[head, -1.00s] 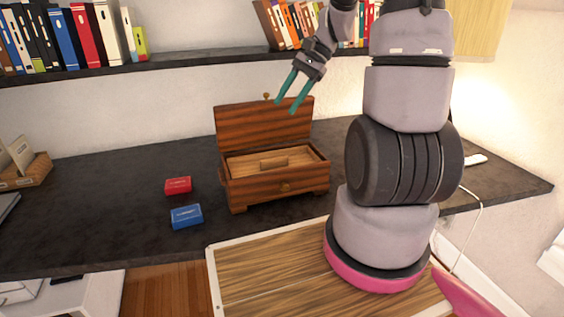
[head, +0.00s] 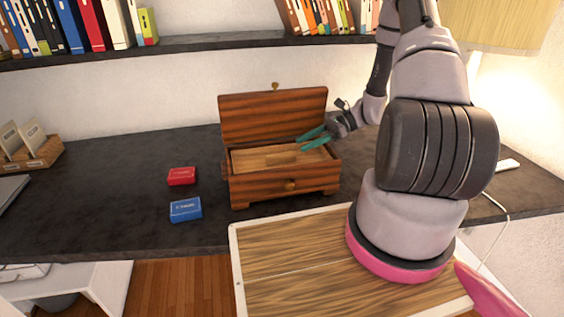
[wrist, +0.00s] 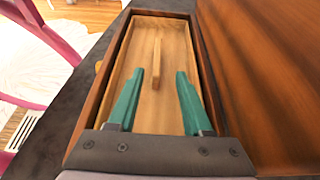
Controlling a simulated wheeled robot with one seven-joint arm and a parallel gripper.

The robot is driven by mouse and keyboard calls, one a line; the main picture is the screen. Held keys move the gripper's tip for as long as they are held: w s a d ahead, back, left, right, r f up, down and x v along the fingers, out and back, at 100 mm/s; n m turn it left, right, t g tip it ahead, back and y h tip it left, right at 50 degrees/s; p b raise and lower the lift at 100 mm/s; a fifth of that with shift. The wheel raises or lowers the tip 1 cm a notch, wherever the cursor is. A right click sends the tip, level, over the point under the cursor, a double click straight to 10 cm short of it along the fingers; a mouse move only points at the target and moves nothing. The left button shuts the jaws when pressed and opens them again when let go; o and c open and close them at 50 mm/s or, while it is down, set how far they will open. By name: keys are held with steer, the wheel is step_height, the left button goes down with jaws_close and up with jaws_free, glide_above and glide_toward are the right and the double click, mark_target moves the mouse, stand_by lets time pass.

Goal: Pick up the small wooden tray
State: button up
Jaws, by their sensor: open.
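The small wooden tray (wrist: 172,55) is pale wood with a raised handle bar (wrist: 156,62) along its middle. It sits inside the open dark wooden box (head: 285,185), and it also shows in the head view (head: 244,160). My gripper (wrist: 158,76) has teal fingers and is open and empty, above the tray. In the wrist view the near part of the handle lies between the fingertips and the handle runs on ahead of them. In the head view the gripper (head: 301,144) is at the right part of the box. I cannot tell whether the fingers touch the tray.
The raised box lid (head: 272,115) stands behind the tray, close beside my gripper. A red box (head: 181,176) and a blue box (head: 186,210) lie left on the dark desk (head: 110,200). A shelf of books (head: 190,44) runs above.

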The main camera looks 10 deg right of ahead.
mark_target(285, 153)
steer(key=x, duration=0.6)
steer(key=shift+s+a, duration=0.2)
steer(key=shift+a, duration=0.2)
jaws_close()
stand_by(1.1)
